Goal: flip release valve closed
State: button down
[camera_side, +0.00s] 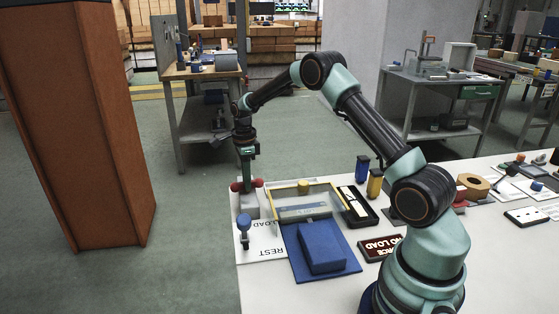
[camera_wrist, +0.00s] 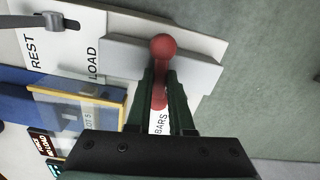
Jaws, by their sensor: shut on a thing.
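The release valve shows as a red handle with rounded ends (camera_wrist: 162,48) on a light grey block (camera_wrist: 120,52) in the wrist view. In the side view its red ends (camera_side: 236,186) stand on either side of my gripper, above the grey block (camera_side: 248,205) at the table's far left corner. My gripper (camera_side: 248,178) points down onto the handle. In the wrist view its two dark green fingers (camera_wrist: 161,82) are shut on the red handle, one on each side. The fingers hide part of the handle's middle.
A yellow-framed clear panel (camera_side: 345,197) stands close right of the valve, behind a blue block (camera_side: 321,247) on a blue mat (camera_side: 297,264). A black tray (camera_side: 369,216) and blue (camera_side: 362,170) and yellow (camera_side: 375,183) containers stand further right.

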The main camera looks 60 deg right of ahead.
jog(key=shift+d+m, duration=0.1)
jog(key=shift+m, duration=0.6)
jog(key=c, duration=0.8)
grip_release()
notch_tip(320, 180, up, 12)
jog(key=shift+r, duration=0.15)
